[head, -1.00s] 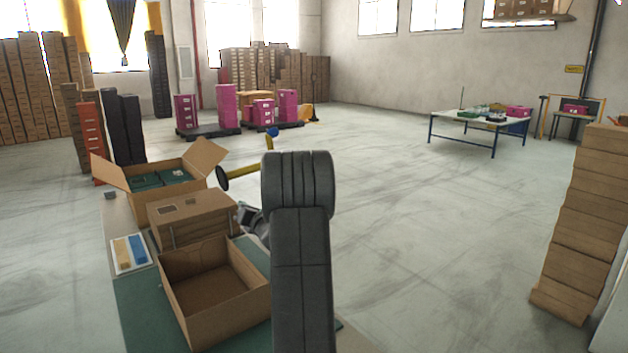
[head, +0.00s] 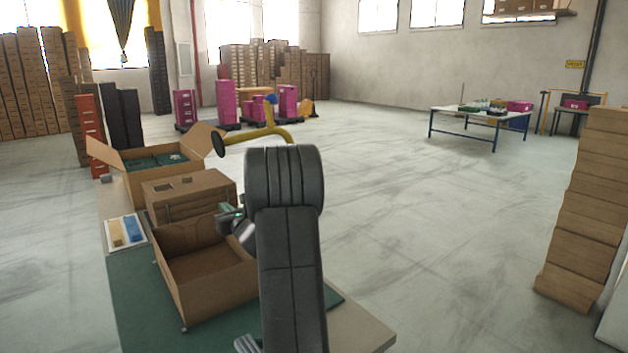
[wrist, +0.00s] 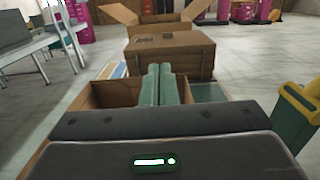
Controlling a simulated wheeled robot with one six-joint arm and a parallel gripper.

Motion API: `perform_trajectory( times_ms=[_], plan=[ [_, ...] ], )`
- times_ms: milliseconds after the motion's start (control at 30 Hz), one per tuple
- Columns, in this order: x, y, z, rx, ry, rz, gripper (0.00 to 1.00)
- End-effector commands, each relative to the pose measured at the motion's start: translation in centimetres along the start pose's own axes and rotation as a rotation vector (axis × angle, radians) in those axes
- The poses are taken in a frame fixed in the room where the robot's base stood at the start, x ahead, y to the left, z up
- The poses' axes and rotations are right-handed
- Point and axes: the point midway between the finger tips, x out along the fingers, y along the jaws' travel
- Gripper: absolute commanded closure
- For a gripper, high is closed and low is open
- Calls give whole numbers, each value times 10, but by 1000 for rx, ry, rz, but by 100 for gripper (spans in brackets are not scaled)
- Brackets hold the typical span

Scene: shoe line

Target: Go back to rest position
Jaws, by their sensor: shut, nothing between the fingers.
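In the wrist view, my gripper (wrist: 158,84) is shut, its two greenish fingers pressed together with nothing between them. It is above the open cardboard box (wrist: 112,94), and a closed brown box (wrist: 168,56) stands beyond it. In the head view, my dark grey arm rises in the middle and hides most of the gripper; only a small part of the wrist shows at its left. The open box (head: 210,285) stands on the green mat (head: 135,310), and the inside I can see looks empty.
Behind it are the closed brown box (head: 188,197) and an open carton (head: 155,185) holding green boxes. A tray (head: 126,231) with yellow and blue pieces lies left. A stack of brown boxes (head: 590,200) stands right. The floor (head: 420,240) between is clear.

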Motion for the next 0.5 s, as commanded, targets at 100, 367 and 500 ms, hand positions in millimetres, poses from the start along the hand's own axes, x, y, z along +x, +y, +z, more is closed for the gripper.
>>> perform_trajectory(
  times_ms=[100, 367, 500],
  plan=[
    [-1, 4, -18, -59, 0, 3, 100],
    [-15, 5, -20, -104, -2, 4, 100],
    [-20, 5, -21, -103, 0, 4, 100]
  ],
)
